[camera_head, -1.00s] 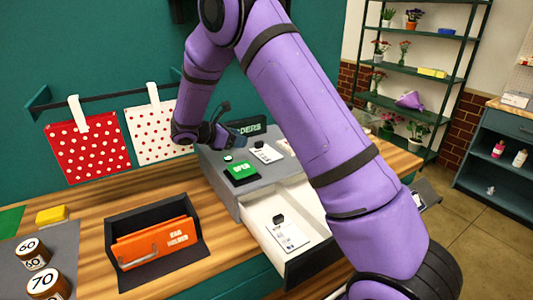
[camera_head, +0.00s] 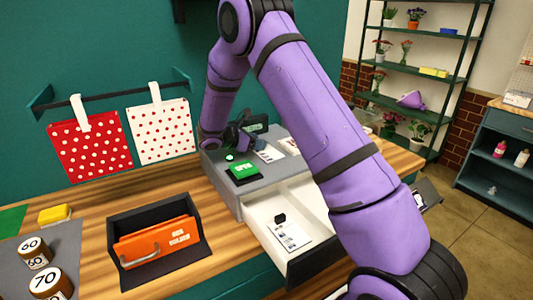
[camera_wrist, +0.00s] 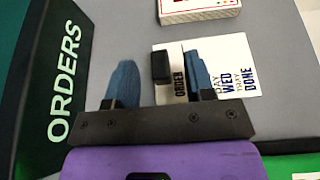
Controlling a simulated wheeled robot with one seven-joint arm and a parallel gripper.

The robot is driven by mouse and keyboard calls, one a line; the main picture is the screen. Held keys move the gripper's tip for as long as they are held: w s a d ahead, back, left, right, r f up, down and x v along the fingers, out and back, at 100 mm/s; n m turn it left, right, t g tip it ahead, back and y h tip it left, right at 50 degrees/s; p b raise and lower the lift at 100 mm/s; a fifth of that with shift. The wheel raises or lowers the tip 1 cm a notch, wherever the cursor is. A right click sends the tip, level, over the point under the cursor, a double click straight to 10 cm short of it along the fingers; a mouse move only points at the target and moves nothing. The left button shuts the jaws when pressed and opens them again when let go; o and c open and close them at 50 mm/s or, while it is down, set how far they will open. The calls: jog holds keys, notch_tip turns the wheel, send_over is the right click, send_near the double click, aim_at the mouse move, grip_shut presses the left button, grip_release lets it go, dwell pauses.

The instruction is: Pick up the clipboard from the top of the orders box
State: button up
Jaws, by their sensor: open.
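The clipboard (camera_wrist: 238,80) is a small white card with a black clip (camera_wrist: 160,66), printed ORDER, WED and DONE. It lies flat on the grey top of the orders box (camera_head: 222,164), near the ORDERS sign (camera_wrist: 50,70). My gripper (camera_wrist: 159,68) is open above it, its two blue fingers apart. In the wrist view the clip shows between the fingers, and the right finger covers part of the card. Whether the fingers touch it I cannot tell. In the head view my gripper (camera_head: 252,143) partly hides the clipboard (camera_head: 266,155).
A green OPEN block (camera_head: 243,172) and a red-and-white box (camera_wrist: 198,8) sit nearby on the top. The drawer (camera_head: 262,212) is open with another clipped card (camera_head: 290,236) inside.

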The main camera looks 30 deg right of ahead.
grip_shut()
jog(key=shift+r, duration=0.1)
